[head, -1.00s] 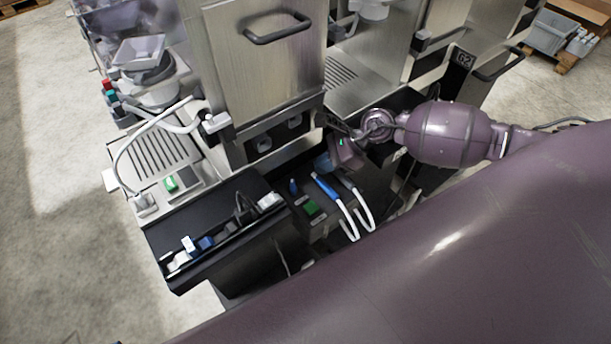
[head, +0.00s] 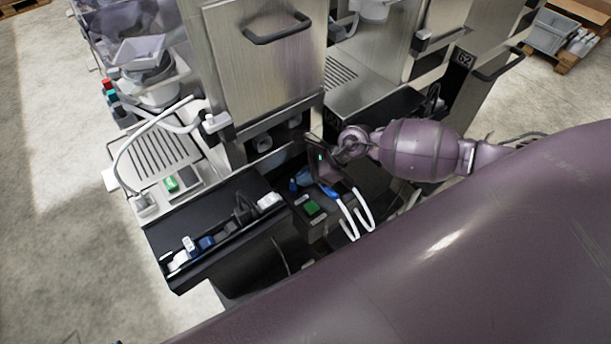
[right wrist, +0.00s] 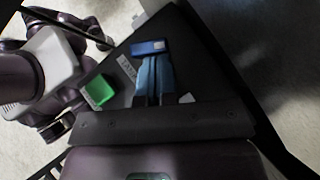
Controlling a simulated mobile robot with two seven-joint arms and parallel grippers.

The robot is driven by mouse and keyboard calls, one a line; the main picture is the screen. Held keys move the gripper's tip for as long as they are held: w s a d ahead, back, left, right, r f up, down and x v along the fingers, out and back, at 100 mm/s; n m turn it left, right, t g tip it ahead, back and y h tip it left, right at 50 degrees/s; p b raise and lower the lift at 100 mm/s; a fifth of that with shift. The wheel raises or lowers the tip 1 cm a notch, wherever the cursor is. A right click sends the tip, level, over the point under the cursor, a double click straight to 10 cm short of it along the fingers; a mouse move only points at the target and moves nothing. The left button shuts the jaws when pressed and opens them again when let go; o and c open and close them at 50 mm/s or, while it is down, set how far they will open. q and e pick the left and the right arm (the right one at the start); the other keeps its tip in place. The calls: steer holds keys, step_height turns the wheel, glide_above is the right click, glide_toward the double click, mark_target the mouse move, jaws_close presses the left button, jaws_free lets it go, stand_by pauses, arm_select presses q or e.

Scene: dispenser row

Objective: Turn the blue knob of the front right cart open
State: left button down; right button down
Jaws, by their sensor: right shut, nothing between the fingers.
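The blue knob (head: 293,185) is a small blue piece on top of the dark cart (head: 318,228), behind a green button (head: 311,208). My right gripper (head: 302,178) is just to the right of the knob, fingers pointing toward it. In the right wrist view the blue knob (right wrist: 150,47) lies just beyond the tips of the right gripper (right wrist: 153,62). The fingers are together and empty. Whether they touch the knob, I cannot tell.
A blue-sleeved piece with white hoses (head: 346,217) lies beside my right gripper. A black tray (head: 185,275) with small items is to the left. A steel cabinet (head: 265,75) stands behind. Open floor (head: 60,230) lies at the far left.

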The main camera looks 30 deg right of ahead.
steer(key=shift+w+a, duration=0.3)
steer(key=shift+a, duration=0.15)
stand_by(0.8)
